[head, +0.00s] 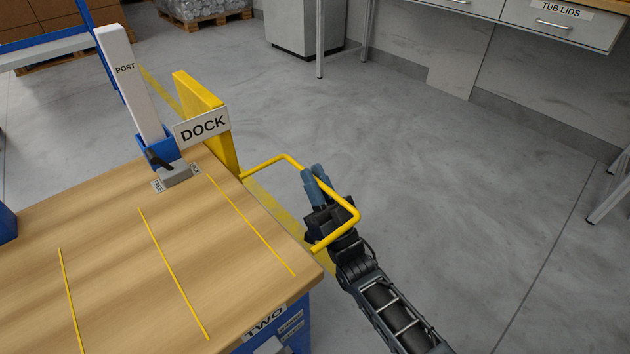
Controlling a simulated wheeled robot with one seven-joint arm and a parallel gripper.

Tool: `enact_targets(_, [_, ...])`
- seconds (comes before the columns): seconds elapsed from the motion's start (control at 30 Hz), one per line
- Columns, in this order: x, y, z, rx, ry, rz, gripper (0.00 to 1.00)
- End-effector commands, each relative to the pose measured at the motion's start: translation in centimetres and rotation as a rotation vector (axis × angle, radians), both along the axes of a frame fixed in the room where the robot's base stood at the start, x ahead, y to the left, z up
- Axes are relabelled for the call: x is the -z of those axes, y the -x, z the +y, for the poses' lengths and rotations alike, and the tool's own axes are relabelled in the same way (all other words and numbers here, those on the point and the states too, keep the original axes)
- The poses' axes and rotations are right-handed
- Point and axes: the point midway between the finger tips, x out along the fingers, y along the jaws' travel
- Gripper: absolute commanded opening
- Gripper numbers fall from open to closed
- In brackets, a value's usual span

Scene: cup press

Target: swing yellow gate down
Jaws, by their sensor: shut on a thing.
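The yellow gate (279,158) is a bent tube loop at the right edge of the wooden bench top (110,255). Its far end meets the bench side near the yellow panel, and its near end shows by the front right corner. The loop stands out from the bench over the floor; its exact tilt is hard to tell. My gripper (314,178) comes from the lower right and is shut on the long outer bar of the gate.
A yellow panel (207,115) with a DOCK sign (203,128) stands at the bench's far right corner. A white POST (126,80) rises in a blue holder beside a grey block with a black lever (158,160). Open floor (440,200) lies to the right.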

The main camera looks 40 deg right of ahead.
Motion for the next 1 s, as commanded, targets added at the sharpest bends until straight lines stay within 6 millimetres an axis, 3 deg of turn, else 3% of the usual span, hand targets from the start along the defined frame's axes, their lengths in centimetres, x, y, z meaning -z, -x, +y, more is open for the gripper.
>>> enact_targets(0.5, [0.33,0.05,0.02,0.000,0.002,0.003,0.00])
enact_targets(0.53, [0.33,0.05,0.01,0.000,0.002,0.003,0.18])
enact_targets(0.7, [0.30,0.03,0.02,0.001,0.002,0.002,0.34])
enact_targets(1.0, [0.40,0.15,0.02,0.001,0.002,0.002,0.36])
